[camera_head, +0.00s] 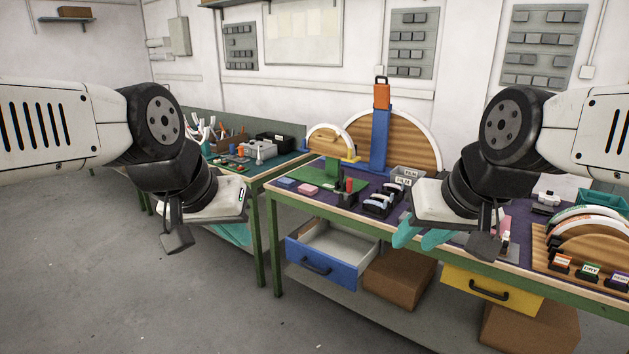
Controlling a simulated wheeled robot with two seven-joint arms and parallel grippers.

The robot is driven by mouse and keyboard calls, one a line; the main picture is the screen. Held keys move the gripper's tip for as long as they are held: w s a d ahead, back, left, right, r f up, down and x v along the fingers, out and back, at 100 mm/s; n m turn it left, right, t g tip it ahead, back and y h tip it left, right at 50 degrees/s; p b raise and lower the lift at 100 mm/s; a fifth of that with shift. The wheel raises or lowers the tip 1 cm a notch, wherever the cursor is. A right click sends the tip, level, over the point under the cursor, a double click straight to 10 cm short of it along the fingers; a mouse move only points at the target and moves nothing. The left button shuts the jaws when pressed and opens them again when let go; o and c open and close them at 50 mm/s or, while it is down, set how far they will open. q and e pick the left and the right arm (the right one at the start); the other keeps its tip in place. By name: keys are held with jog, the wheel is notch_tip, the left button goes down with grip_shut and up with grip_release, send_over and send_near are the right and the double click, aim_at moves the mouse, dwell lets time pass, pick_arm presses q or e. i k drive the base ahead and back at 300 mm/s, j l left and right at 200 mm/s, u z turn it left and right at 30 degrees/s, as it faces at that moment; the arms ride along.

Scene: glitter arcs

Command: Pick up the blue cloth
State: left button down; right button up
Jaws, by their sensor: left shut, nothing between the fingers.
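A small flat blue piece (286,183), which looks like the blue cloth, lies on the purple top of the workbench, left of a flat pink piece (307,190). My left gripper (232,234) hangs in front of the left table, left of the blue piece and apart from it. Its teal fingers are shut and empty, partly hidden by its pale body. My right gripper (420,239) is at the workbench's front edge, right of the blue piece. Its teal fingers look apart, with nothing seen between them.
Black holders (380,201) and a red-topped item (349,184) stand right of the pink piece. A blue tower (380,140) and wooden arches (413,142) stand behind. An open blue drawer (320,262) and a yellow drawer (490,288) sit below. Floor is clear at left.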

aim_at(286, 182)
jog(key=i+j+z, duration=0.15)
jog(key=i+j, duration=0.2)
jog(key=i+j+z, duration=0.2)
jog(key=j, duration=0.25)
jog(key=i+j+z, duration=0.15)
jog(key=i+j, duration=0.45)
jog(key=j, duration=0.2)
jog(key=i+j, duration=0.2)
jog(key=j, duration=0.15)
jog(key=i+j, duration=0.25)
jog(key=j, duration=0.15)
jog(key=i+j, duration=0.2)
jog(key=j, duration=0.15)
jog(key=i+j, duration=0.2)
jog(key=j, duration=0.2)
jog(key=i+j, duration=0.2)
jog(key=j, duration=0.2)
jog(key=l+z, duration=0.05)
